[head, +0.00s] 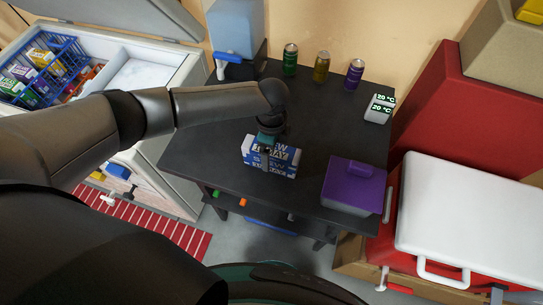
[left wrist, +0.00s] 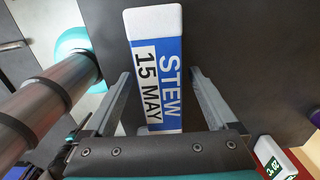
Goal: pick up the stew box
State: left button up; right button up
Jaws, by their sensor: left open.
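The stew box (head: 284,159) is a blue and white carton with "STEW" and "15 MAY" lettering, on the dark table (head: 221,141) in the head view. In the left wrist view the stew box (left wrist: 157,65) extends between and beyond the fingers. My left gripper (head: 266,154) is right at the box, seen from above. In the left wrist view the left gripper (left wrist: 160,90) is open, one finger on each side of the box, with visible gaps. The gripper hides part of the box in the head view. My right gripper does not show.
A purple box (head: 352,187) sits at the table's right front. A white thermometer display (head: 379,109) is at the right. An open chest freezer (head: 150,75) stands left; a red cooler with a white lid (head: 468,218) stands right.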

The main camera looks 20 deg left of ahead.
pick_arm(q)
jog(key=shift+c, duration=0.3)
grip_shut()
dwell(0.4)
jog(key=shift+r, duration=0.1)
